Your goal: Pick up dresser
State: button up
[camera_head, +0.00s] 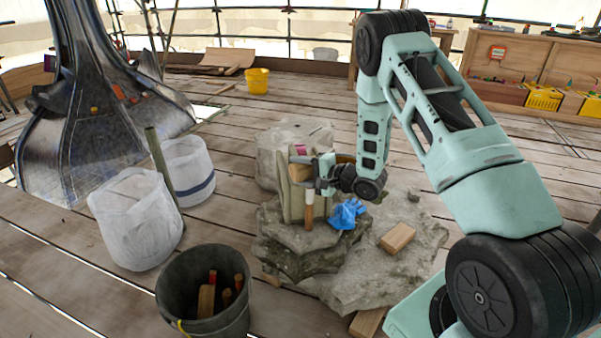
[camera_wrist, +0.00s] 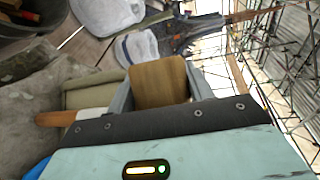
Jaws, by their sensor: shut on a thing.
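My gripper (camera_head: 318,174) is above the stacked stone slabs in the middle of the head view. Its jaws are shut on a plain wooden piece (camera_wrist: 160,82), which I take to be the dresser. In the wrist view its flat brown face fills the space between the two grey fingers. In the head view the wooden piece (camera_head: 300,173) shows at the left of the jaws, near the top of an upright greenish block (camera_head: 292,203). I cannot tell whether it touches that block. Its far end is hidden.
A tool with a white part and brown end (camera_head: 309,212) stands beside the block. A blue cloth (camera_head: 346,213) and wooden block (camera_head: 397,238) lie on the stone (camera_head: 345,280). A dark bucket (camera_head: 205,312) holds wooden tools. White sacks (camera_head: 137,222) stand left.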

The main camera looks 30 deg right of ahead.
jog(key=shift+r, duration=0.1)
jog(key=o, duration=1.4)
jog(key=shift+f, duration=0.2)
jog(key=shift+c, duration=0.2)
jog(key=shift+r, duration=0.1)
